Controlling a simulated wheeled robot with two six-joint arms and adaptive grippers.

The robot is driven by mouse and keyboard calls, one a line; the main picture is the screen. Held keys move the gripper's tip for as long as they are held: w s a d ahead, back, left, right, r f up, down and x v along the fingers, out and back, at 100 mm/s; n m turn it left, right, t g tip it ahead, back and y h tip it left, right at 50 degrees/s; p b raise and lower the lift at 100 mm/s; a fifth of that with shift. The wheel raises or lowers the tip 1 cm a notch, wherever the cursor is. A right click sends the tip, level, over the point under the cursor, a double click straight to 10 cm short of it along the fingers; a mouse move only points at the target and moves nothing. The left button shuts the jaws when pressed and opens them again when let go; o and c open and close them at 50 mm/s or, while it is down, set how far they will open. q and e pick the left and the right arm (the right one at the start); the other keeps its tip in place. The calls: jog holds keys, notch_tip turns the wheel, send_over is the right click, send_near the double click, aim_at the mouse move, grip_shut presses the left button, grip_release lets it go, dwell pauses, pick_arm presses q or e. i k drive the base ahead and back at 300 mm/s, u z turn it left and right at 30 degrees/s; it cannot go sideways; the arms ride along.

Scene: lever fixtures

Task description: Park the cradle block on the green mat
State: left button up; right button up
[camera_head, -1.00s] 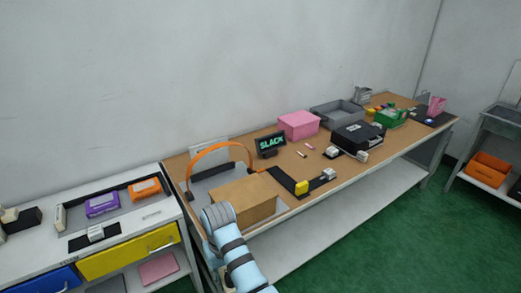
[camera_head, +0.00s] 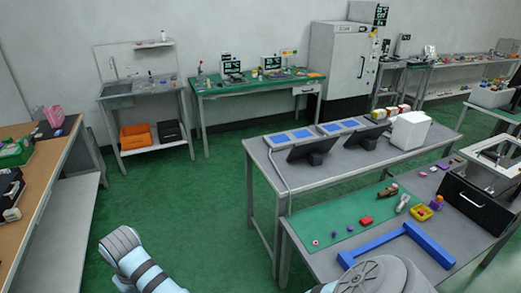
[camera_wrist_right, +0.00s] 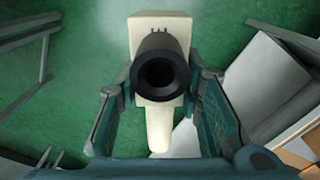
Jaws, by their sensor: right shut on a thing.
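In the right wrist view, my right gripper (camera_wrist_right: 162,88) is shut on a cream block (camera_wrist_right: 150,27) with a black hollow round end facing the camera and a narrow cream part below. I take this to be the cradle block; it is held in the air, with green floor behind it. Neither gripper shows in the head view; only light blue and grey parts of my arms show at the bottom.
The mat carries a red block (camera_head: 366,221) and several small pieces. A blue angled bar (camera_head: 395,240) lies along its front. Green floor (camera_head: 190,205) is open between the benches.

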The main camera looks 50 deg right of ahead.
aim_at(346, 207)
jog(key=z, duration=1.1)
jog(key=i, duration=2.8)
jog(key=z, duration=1.85)
jog(key=i, duration=0.45)
jog(key=z, duration=0.05)
